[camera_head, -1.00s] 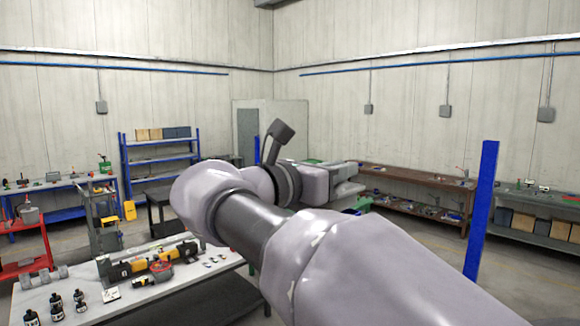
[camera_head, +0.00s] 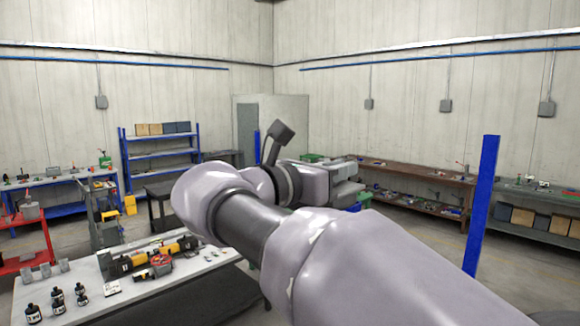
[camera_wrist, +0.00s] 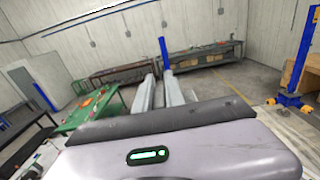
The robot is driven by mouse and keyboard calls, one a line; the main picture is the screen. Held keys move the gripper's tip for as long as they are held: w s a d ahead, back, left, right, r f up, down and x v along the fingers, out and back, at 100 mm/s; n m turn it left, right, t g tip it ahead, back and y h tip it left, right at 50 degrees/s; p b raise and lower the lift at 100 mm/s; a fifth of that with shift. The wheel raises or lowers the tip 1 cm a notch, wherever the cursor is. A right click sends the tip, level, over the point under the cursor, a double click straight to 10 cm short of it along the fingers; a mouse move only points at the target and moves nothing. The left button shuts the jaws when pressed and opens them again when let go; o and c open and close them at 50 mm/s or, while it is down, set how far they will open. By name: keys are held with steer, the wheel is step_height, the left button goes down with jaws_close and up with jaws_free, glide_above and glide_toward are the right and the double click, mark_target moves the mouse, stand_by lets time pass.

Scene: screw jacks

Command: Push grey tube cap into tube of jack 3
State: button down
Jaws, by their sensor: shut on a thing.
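My gripper (camera_wrist: 160,90) shows in the wrist view as two long grey fingers, a little apart, reaching away from the camera. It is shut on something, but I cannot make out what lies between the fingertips. In the head view my gripper (camera_head: 347,181) is at the far end of my outstretched arm, partly hidden by the wrist. I cannot pick out the grey tube cap, jack 3 or its tube in either view.
A near workbench (camera_head: 205,271) at lower left bears black bottles (camera_head: 58,301) and a yellow-black tool (camera_head: 170,248). A red cart (camera_head: 30,242) stands farther left. A blue post (camera_head: 483,205) stands right of my arm. A brown bench (camera_head: 418,177) runs along the back wall.

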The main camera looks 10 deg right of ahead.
steer(key=shift+f+b, duration=0.6)
steer(key=shift+f, duration=0.6)
steer(key=c, duration=1.3)
jaws_free()
steer(key=b+v, duration=0.1)
steer(key=v, duration=1.6)
steer(key=shift+s+a+r, duration=0.1)
steer(key=shift+s+a, duration=0.05)
